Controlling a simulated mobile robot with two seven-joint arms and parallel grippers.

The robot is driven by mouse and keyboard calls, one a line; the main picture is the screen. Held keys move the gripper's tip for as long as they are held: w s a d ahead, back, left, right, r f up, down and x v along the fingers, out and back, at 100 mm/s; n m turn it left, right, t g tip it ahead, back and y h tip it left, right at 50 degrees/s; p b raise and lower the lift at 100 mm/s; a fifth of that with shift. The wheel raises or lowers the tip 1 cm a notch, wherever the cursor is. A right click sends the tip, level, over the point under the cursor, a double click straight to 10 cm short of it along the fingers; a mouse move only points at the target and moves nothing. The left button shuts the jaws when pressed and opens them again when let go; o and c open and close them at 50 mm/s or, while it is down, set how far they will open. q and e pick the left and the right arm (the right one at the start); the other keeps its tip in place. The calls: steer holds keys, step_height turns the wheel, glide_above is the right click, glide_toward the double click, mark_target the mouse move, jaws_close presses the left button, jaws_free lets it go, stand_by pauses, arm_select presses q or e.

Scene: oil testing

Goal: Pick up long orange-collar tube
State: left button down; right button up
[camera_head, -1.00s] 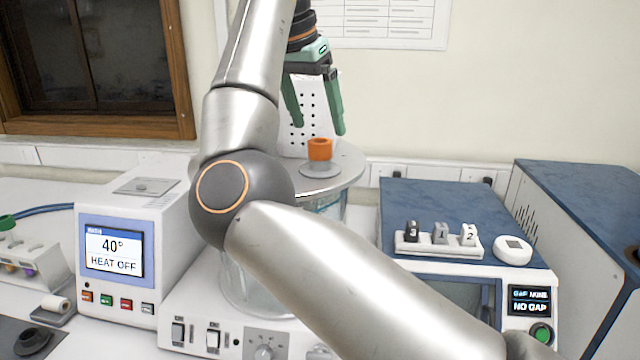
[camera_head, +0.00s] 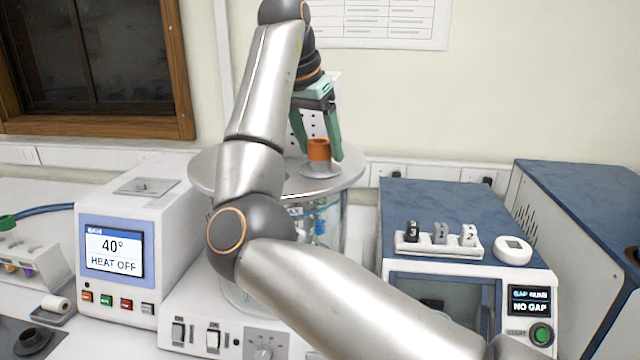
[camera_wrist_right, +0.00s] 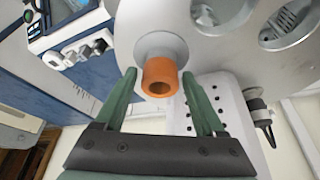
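The orange collar (camera_head: 319,150) of the tube stands upright on the round metal lid (camera_head: 345,178) of the glass bath. The tube's lower part is hidden under the lid. My right gripper (camera_head: 319,150) is open, pointing down, with its green fingers around the collar's level. In the right wrist view the orange collar (camera_wrist_right: 161,77) sits between the tips of the two green fingers (camera_wrist_right: 158,75), with gaps at both sides. My left gripper is not in view.
A heater box reading 40° (camera_head: 115,248) stands left of the bath. A blue-topped device (camera_head: 440,205) with a tray of small numbered blocks (camera_head: 440,243) stands right. A perforated white panel (camera_wrist_right: 185,118) is close to the gripper.

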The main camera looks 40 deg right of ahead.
jaws_close()
stand_by(0.3)
stand_by(0.3)
